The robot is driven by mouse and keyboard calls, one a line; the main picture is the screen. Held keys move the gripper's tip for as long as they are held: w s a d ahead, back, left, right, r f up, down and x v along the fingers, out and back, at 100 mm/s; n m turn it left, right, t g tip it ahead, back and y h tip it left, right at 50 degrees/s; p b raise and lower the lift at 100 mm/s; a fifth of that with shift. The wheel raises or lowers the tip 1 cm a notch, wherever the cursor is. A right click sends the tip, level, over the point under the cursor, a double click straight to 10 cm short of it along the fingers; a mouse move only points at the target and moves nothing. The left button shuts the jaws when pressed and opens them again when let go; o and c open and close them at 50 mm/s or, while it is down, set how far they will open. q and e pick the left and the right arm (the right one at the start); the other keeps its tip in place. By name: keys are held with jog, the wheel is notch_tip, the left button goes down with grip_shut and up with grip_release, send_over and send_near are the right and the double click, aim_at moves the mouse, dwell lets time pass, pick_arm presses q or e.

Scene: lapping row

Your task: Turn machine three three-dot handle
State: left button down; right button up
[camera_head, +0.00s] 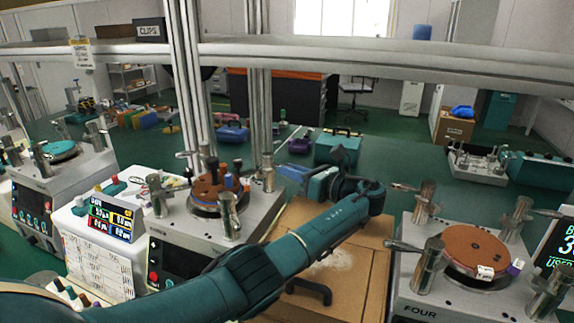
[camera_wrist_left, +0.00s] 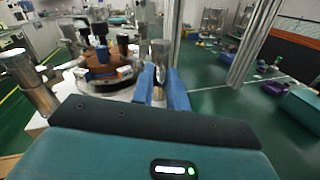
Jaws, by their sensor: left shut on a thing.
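The brown parts (camera_wrist_left: 103,58) stand to the left there. I cannot make out any dot marks. My right gripper is out of view.
Machine four (camera_head: 455,265) stands at right with an orange-brown plate and posts. A cardboard box (camera_head: 345,255) lies between the machines under my arm. A white unit with a display (camera_head: 112,215) is at left. A grey rail (camera_head: 400,55) crosses overhead; uprights (camera_head: 258,100) stand behind.

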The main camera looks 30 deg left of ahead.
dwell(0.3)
pick_arm(q)
jog(key=c, duration=1.4)
grip_release()
jog(key=shift+r, duration=0.1)
notch_tip(320, 180, up, 10)
jog(key=shift+f+b, duration=0.1)
jog(key=shift+b, duration=0.25)
jog(key=shift+c, duration=0.2)
